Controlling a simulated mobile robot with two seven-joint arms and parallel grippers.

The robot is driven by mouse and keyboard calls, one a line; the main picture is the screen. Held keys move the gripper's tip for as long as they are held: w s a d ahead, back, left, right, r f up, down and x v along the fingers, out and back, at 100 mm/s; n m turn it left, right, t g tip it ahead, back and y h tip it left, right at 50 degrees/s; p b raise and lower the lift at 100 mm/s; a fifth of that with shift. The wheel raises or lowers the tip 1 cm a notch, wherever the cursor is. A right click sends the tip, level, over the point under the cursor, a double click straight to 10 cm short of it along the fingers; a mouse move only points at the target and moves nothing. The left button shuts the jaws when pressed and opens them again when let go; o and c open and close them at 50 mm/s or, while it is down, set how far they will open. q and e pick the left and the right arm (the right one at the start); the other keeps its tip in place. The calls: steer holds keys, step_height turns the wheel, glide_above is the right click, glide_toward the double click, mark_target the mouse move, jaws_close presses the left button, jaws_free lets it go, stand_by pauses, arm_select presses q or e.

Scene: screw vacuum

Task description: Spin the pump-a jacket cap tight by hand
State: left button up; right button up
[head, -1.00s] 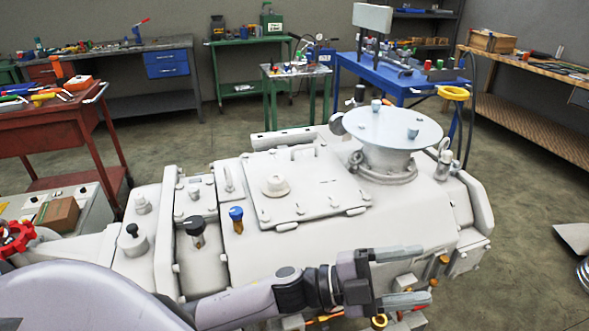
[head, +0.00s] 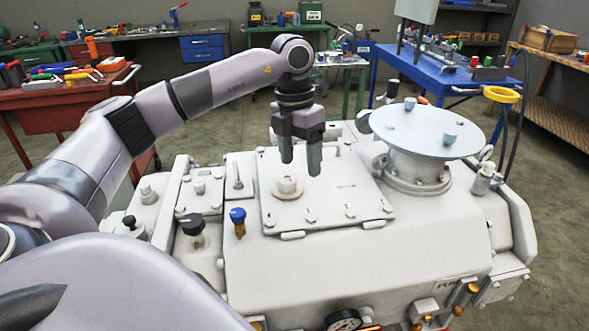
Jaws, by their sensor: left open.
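The white pump (head: 340,255) fills the middle of the head view. A round off-white cap (head: 287,187) sits on the pump's flat top plate (head: 340,195); I take it to be the jacket cap, though no label for it is readable. My left gripper (head: 300,168) points down over the plate, just above or behind the cap. Its two fingers are apart with nothing between them. I cannot tell whether a finger touches the cap. My right gripper is out of view.
A black-topped knob (head: 193,226) and a blue-topped knob (head: 238,217) stand left of the plate. A wide round flange (head: 425,130) rises at the right, with small blocks on it. A pressure gauge (head: 343,319) is at the bottom edge. Tool benches stand behind.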

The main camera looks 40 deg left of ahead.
mark_target(287, 177)
arm_select(q)
steer(key=a, duration=0.1)
steer(key=a+r, duration=0.1)
steer(key=a+y, duration=0.1)
steer(key=shift+r+n, duration=0.25)
steer(key=shift+n, duration=0.15)
steer(key=shift+a+f, duration=0.2)
steer(key=shift+f, duration=3.2)
steer(key=c, duration=1.1)
